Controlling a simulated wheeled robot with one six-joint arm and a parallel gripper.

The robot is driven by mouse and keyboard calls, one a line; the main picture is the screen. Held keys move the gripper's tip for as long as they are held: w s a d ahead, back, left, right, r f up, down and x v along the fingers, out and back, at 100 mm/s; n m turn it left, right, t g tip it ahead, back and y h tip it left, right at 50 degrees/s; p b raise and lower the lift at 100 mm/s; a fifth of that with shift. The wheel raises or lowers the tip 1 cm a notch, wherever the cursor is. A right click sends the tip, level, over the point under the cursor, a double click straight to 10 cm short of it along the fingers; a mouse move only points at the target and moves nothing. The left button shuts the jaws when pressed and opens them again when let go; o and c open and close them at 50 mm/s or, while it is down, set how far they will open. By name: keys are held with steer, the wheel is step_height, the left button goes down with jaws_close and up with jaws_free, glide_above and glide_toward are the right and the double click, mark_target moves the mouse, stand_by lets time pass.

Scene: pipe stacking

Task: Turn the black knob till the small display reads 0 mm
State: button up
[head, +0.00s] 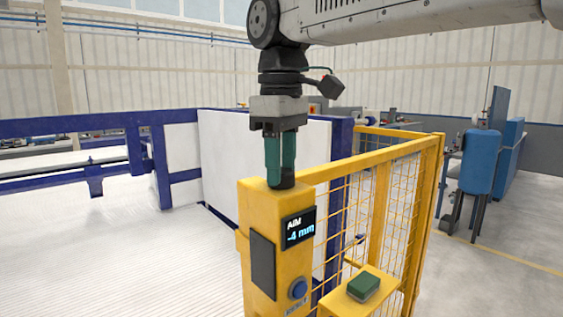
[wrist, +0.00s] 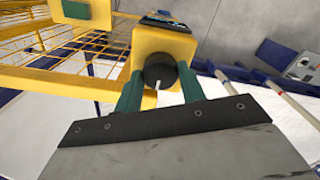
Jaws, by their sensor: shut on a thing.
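The black knob (wrist: 160,70) sits on top of the yellow post (head: 262,230). A white mark on the knob points toward the bottom of the wrist view. My gripper (head: 281,184) points straight down over the post, its green fingers shut on the knob. In the wrist view my gripper (wrist: 160,88) has one finger on each side of the knob. In the head view the knob (head: 284,181) is partly hidden by the fingers. The small display (head: 299,230) on the post reads "AIM -4 mm".
A blue button (head: 298,289) is on the post below the display. A green block (head: 363,285) sits on a yellow stand at the right. Yellow mesh fencing (head: 390,200) runs behind the post. Blue rails (head: 70,126) stand at the left.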

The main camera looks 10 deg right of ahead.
steer(key=m, duration=0.3)
steer(key=shift+m, duration=2.1)
steer(key=o, duration=1)
steer(key=shift+c, duration=0.2)
step_height(320, 180, up, 8)
steer(key=shift+f, duration=0.1)
